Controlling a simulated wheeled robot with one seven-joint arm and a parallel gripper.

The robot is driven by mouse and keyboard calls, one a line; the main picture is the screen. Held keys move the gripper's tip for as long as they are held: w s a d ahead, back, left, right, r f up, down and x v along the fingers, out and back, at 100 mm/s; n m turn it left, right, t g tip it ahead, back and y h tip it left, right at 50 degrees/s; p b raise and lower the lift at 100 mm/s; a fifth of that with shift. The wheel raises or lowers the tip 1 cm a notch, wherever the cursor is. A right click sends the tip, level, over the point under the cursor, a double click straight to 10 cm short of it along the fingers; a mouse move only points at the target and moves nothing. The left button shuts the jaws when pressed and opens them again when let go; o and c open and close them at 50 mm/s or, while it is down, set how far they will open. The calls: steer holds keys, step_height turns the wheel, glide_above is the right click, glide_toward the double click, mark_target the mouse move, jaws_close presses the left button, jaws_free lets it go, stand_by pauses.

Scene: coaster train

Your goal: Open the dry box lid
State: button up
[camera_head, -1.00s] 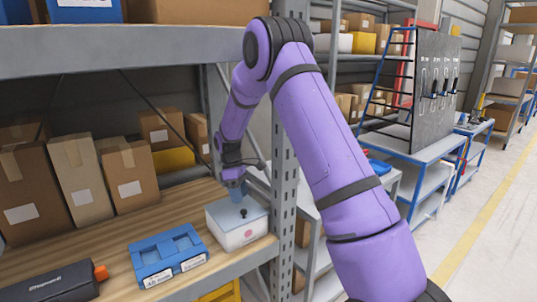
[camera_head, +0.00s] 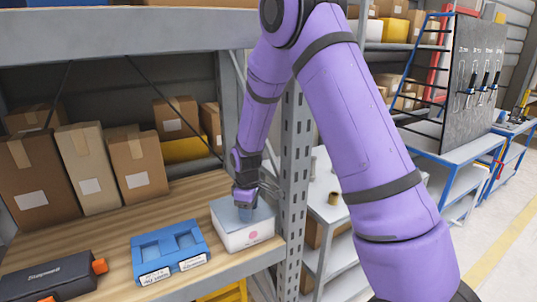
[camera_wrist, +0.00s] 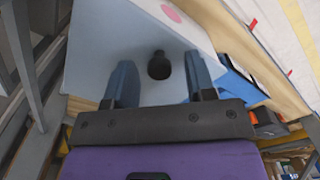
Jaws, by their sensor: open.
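The dry box (camera_head: 246,237) is a white box with a pink-red dot on its front, standing on the wooden shelf near the right post. Its grey lid (camera_wrist: 100,50) lies flat on it and carries a black knob (camera_wrist: 159,66). My gripper (camera_head: 245,212) points down at the lid. In the wrist view my gripper (camera_wrist: 161,85) is open, with blue fingers to the left and right of the knob and a little short of it. The fingers look empty. In the head view my gripper hides the knob.
A blue tray (camera_head: 170,252) lies left of the dry box, and a black case (camera_head: 50,277) lies farther left. Cardboard boxes (camera_head: 138,172) stand behind. The grey perforated post (camera_head: 296,150) rises close to the right of the box.

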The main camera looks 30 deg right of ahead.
steer(key=s+r+m, duration=0.1)
steer(key=s+r, duration=0.2)
steer(key=r, duration=0.7)
steer(key=s+r+m+t, duration=0.1)
steer(key=s+r, duration=0.2)
steer(key=r, duration=0.8)
steer(key=shift+s+d+m, duration=0.2)
steer(key=shift+s+m, duration=0.1)
steer(key=shift+s, duration=0.1)
steer(key=shift+f, duration=0.1)
steer(key=w+f+m, duration=0.2)
steer(key=f+m, duration=0.3)
steer(key=f, duration=0.2)
steer(key=w+f+m, duration=0.2)
steer(key=f+m, duration=0.3)
steer(key=f, duration=0.2)
steer(key=w+f+m+g, duration=0.1)
steer(key=w+f+m, duration=0.2)
steer(key=f+m, duration=0.2)
steer(key=shift+a+f, duration=0.25)
steer(key=shift+f, duration=0.7)
jaws_close()
